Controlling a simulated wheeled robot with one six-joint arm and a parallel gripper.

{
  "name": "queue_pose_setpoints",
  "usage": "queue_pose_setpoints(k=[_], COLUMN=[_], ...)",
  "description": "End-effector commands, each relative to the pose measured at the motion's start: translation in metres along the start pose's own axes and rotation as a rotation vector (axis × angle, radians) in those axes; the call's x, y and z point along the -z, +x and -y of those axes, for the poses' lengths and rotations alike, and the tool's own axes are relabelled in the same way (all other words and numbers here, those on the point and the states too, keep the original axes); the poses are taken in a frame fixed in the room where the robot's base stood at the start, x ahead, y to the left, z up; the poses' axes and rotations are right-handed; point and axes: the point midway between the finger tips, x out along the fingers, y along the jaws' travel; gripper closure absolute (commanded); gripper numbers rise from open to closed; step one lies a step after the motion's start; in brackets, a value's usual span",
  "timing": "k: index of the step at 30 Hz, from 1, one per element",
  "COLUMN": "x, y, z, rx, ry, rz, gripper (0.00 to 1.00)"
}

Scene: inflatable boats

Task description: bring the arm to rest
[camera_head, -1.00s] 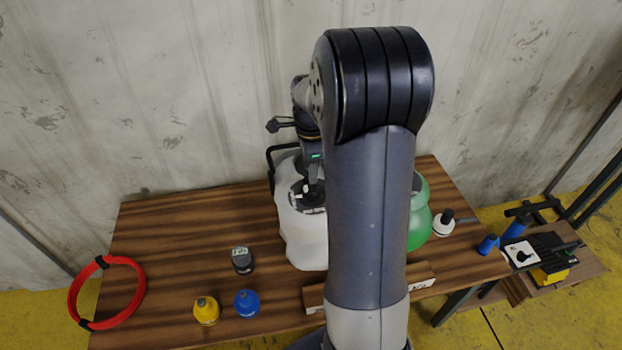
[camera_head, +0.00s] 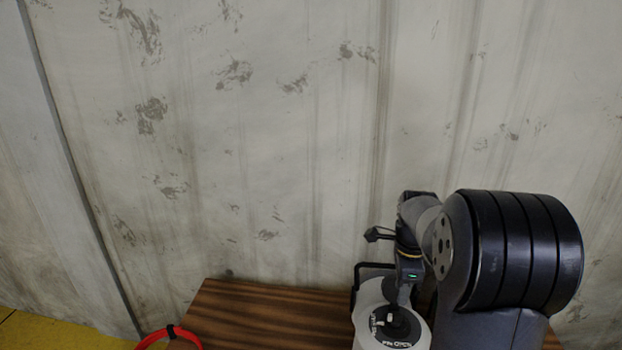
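My arm (camera_head: 508,250) rises at the lower right of the head view, bent over at a large dark ribbed joint. Its wrist hangs down behind that joint, with a small green light on it. My gripper (camera_head: 403,296) points down over the top of a white container (camera_head: 366,318) with a round dark cap (camera_head: 390,328). The fingers are small and dark against the cap. I cannot tell whether they touch it or are open or shut.
A wooden table (camera_head: 262,300) shows along the bottom edge, its visible far part bare. The rim of a red ring (camera_head: 168,334) shows at its left. A stained grey wall (camera_head: 250,130) stands close behind. Yellow floor (camera_head: 50,330) shows at the lower left.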

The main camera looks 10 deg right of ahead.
Motion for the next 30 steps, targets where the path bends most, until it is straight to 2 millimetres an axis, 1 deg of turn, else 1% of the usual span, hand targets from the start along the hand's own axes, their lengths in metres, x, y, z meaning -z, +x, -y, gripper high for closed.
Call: queue_pose_setpoints(k=[1, 9, 15, 21, 30], x=[0.0, 0.0, 0.0, 0.0, 0.0], y=[0.011, 0.062, 0.087, 0.086, 0.085], z=[-0.001, -0.001, -0.001, 0.0, 0.0], rx=[-0.006, -0.005, -0.003, 0.0, 0.0], ry=[0.0, -0.001, -0.001, -0.043, -0.045], rz=[0.0, 0.0, 0.0, 0.0, 0.0], gripper=[0.67, 0.67, 0.67, 0.67, 0.67])
